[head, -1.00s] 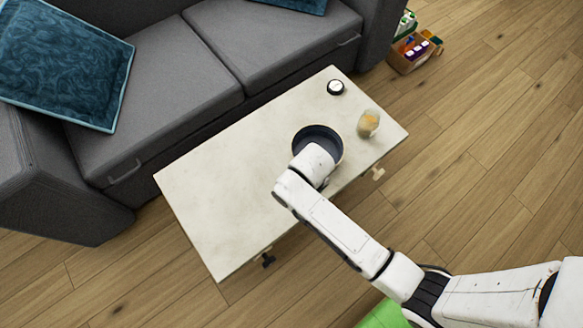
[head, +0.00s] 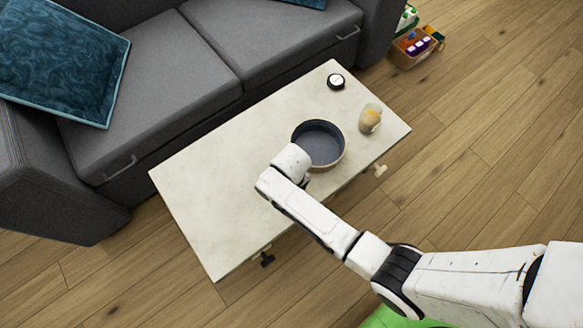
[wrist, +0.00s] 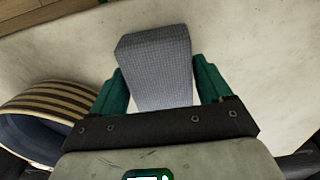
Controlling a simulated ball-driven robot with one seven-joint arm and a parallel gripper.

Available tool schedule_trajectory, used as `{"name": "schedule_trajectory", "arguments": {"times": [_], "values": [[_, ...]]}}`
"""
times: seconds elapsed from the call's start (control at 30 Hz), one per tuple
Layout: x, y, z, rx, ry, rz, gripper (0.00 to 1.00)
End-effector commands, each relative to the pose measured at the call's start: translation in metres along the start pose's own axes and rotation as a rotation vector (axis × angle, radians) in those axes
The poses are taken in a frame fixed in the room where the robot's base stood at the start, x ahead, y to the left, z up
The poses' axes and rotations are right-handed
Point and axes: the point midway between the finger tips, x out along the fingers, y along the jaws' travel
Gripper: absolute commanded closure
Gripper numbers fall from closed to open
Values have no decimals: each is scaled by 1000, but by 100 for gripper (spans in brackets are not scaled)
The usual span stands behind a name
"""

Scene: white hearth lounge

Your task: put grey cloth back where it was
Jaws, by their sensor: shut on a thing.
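The grey cloth (wrist: 157,65) shows in the wrist view as a folded, finely checked block between the two green fingers. My gripper (wrist: 160,85) is shut on it. Its fingers press on the cloth's left and right sides. In the head view my wrist hides the cloth and the fingers. There my arm's end is over the pale table (head: 215,215), just left of and in front of a round dark-lined bowl (head: 322,146). The bowl also shows at the left of the wrist view (wrist: 45,110), with a striped outer side, apart from the cloth.
A jar with yellowish contents (head: 370,118) and a small black-and-white round item (head: 336,82) stand on the table beyond the bowl. The table's left half is bare. A grey sofa (head: 190,60) stands behind. A box of coloured items (head: 415,48) is on the floor.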

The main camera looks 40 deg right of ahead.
Motion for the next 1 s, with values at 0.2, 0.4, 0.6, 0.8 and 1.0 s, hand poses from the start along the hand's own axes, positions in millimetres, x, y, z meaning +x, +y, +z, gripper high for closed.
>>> {"name": "schedule_trajectory", "arguments": {"times": [0.2,0.4,0.6,0.8,1.0], "values": [[2,0,0,0,0,0,18],[2,0,0,0,0,0,0],[2,0,0,0,0,0,0],[-16,0,-1,0,3,0,0],[-56,0,0,1,3,-1,0]]}}
